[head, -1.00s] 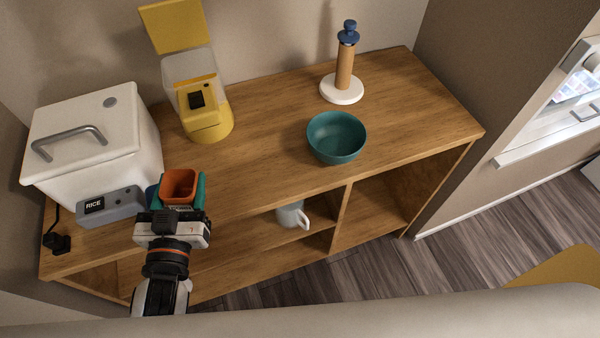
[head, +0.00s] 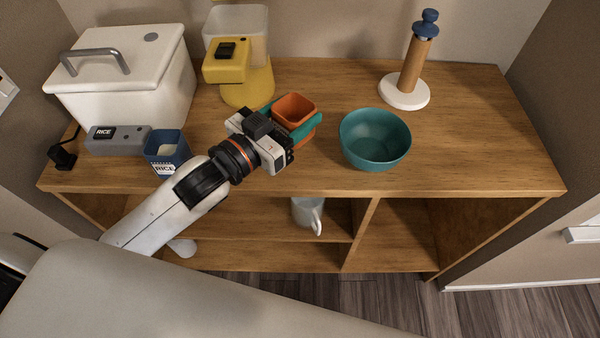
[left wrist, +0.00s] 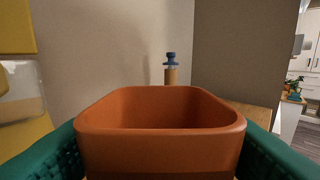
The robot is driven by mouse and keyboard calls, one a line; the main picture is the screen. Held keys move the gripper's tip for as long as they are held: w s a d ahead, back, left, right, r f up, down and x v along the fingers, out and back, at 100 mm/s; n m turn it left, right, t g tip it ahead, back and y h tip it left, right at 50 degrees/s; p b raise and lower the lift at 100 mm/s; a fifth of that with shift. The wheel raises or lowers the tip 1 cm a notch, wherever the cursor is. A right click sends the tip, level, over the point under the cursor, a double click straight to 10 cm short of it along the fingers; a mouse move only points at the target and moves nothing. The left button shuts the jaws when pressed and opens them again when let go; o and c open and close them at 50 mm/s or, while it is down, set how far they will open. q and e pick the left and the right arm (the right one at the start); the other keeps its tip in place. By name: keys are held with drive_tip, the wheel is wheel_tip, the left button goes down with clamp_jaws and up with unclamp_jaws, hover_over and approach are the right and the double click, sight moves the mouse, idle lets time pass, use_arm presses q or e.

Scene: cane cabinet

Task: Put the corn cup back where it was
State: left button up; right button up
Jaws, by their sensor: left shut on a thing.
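My left gripper (head: 289,122) has teal fingers and is shut on an orange, square-rimmed cup (head: 295,108). No label on this cup shows, so I cannot read whether it is the corn cup. It is upright over the cabinet top, between the yellow dispenser (head: 248,85) and the teal bowl (head: 374,140). In the left wrist view the orange cup (left wrist: 160,150) fills the lower middle, with a finger on each side. I see no contents in it. My right gripper is not in view.
A blue cup marked RICE (head: 167,150) stands by the white rice dispenser (head: 125,85) at left. A paper-towel-style holder (head: 405,92) stands at the back right. A white mug (head: 307,212) is on the shelf below. The cabinet top's right end is clear.

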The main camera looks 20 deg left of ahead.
use_arm(q)
drive_tip(key=shift+w+f, duration=0.2)
drive_tip(key=shift+f, duration=0.2)
drive_tip(key=shift+h, duration=0.3)
wheel_tip(320, 180, down, 6)
drive_tip(key=shift+r+b, duration=0.1)
drive_tip(key=shift+b, duration=0.35)
drive_tip(key=shift+f, duration=1.9)
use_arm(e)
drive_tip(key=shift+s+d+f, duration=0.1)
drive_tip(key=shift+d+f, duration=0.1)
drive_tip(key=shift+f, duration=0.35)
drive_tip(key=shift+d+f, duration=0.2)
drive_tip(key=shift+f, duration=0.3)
use_arm(q)
drive_tip(key=shift+f, duration=0.1)
drive_tip(key=o, duration=1.1)
drive_tip(key=shift+c, duration=0.2)
drive_tip(key=shift+b+v, duration=1.05)
drive_tip(key=shift+v, duration=4.9)
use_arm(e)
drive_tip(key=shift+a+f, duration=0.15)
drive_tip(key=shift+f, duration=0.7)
use_arm(q)
drive_tip(key=shift+s+r, duration=0.1)
drive_tip(key=shift+r, duration=0.15)
